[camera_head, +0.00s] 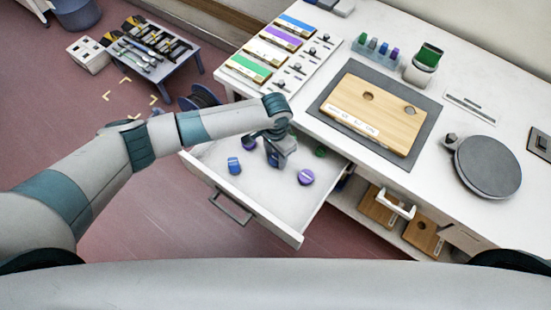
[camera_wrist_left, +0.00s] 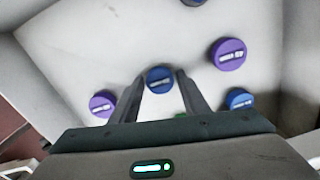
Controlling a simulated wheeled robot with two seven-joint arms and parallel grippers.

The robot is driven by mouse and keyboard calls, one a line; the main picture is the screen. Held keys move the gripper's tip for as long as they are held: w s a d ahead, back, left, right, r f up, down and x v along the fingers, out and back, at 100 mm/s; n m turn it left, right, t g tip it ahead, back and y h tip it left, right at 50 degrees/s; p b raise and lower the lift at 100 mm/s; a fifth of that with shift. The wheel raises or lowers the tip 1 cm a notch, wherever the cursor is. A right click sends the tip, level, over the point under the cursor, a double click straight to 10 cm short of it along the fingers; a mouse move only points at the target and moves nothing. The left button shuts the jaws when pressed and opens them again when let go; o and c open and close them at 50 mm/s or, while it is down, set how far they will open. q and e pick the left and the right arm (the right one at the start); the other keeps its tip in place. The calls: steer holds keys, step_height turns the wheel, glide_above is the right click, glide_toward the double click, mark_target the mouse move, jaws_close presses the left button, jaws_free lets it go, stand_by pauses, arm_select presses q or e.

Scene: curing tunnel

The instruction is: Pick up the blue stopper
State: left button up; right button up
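A blue stopper (camera_wrist_left: 160,79) with a white label lies between the fingertips of my left gripper (camera_wrist_left: 161,78) in the left wrist view. The two fingers stand apart on either side of it, with a small gap showing. In the head view my left gripper (camera_head: 277,158) reaches down into the open drawer and mostly hides what is beneath it. Another blue stopper (camera_head: 234,165) stands in the drawer to the left of the gripper. A further blue stopper (camera_wrist_left: 238,98) shows right of the fingers in the wrist view. My right gripper is out of view.
Purple stoppers (camera_head: 306,177) (camera_head: 249,143) and a green stopper (camera_head: 320,151) share the drawer (camera_head: 262,211). On the desk are a wooden board (camera_head: 385,105), a round grey plate (camera_head: 488,167) and a rack of coloured stoppers (camera_head: 375,50).

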mark_target(275, 158)
arm_select(q)
steer(key=c, duration=0.6)
steer(key=shift+c, duration=0.2)
step_height(275, 158, up, 10)
steer(key=b, duration=0.2)
stand_by(0.4)
steer(key=s+a+r+n+b, duration=0.1)
steer(key=s+a+r+n, duration=0.2)
steer(key=a+r+n, duration=0.2)
steer(key=s+a+r+n+b, duration=0.1)
steer(key=s+a+r+n, duration=0.2)
steer(key=a+r, duration=0.9)
steer(key=a+n, duration=0.1)
steer(key=a, duration=0.2)
steer(key=shift+s+a+n, duration=0.15)
steer(key=shift+s+n, duration=0.15)
steer(key=shift+n, duration=0.1)
